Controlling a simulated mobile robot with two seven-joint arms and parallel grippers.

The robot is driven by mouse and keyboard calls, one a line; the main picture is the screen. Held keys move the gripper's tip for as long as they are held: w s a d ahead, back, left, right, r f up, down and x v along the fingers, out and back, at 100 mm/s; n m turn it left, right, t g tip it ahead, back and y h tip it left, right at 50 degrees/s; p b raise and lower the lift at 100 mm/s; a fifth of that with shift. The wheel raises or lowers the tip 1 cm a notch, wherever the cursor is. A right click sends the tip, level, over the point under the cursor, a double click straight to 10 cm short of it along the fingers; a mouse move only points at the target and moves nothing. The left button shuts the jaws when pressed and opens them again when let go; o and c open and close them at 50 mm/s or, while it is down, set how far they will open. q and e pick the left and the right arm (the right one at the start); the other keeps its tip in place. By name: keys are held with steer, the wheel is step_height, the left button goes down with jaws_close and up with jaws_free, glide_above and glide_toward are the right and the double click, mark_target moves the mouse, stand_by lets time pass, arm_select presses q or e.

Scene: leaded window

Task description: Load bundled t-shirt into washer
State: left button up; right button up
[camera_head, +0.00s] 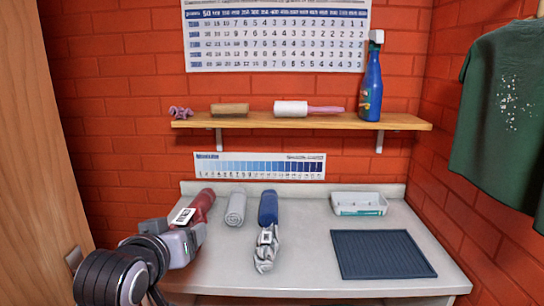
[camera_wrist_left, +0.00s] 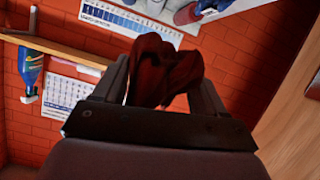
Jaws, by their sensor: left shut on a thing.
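My left gripper (camera_head: 193,228) comes in from the left over the counter's left end. It is shut on a dark red rolled cloth bundle (camera_head: 203,201). In the left wrist view, the red bundle (camera_wrist_left: 165,72) bulges up between the two fingers (camera_wrist_left: 160,92). I cannot tell whether the bundle touches the counter. A grey roll (camera_head: 235,208), a blue roll (camera_head: 268,207) and a grey-and-white patterned bundle (camera_head: 265,250) lie to its right. No washer shows in either view. My right gripper is out of view.
The pale counter (camera_head: 300,265) carries a white tray (camera_head: 358,204) and a dark ribbed mat (camera_head: 382,254). A wooden shelf (camera_head: 300,121) above holds brushes and a blue spray bottle (camera_head: 372,85). A green shirt (camera_head: 505,115) hangs at right. A wooden panel (camera_head: 40,130) stands at left.

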arm_select(q)
steer(key=s+a+f, duration=0.4)
steer(key=s+f, duration=0.6)
steer(key=f, duration=0.2)
steer(key=shift+s+a+n, duration=0.15)
steer(key=shift+a+n, duration=0.15)
steer(key=shift+a, duration=0.1)
steer(key=shift+d, duration=0.15)
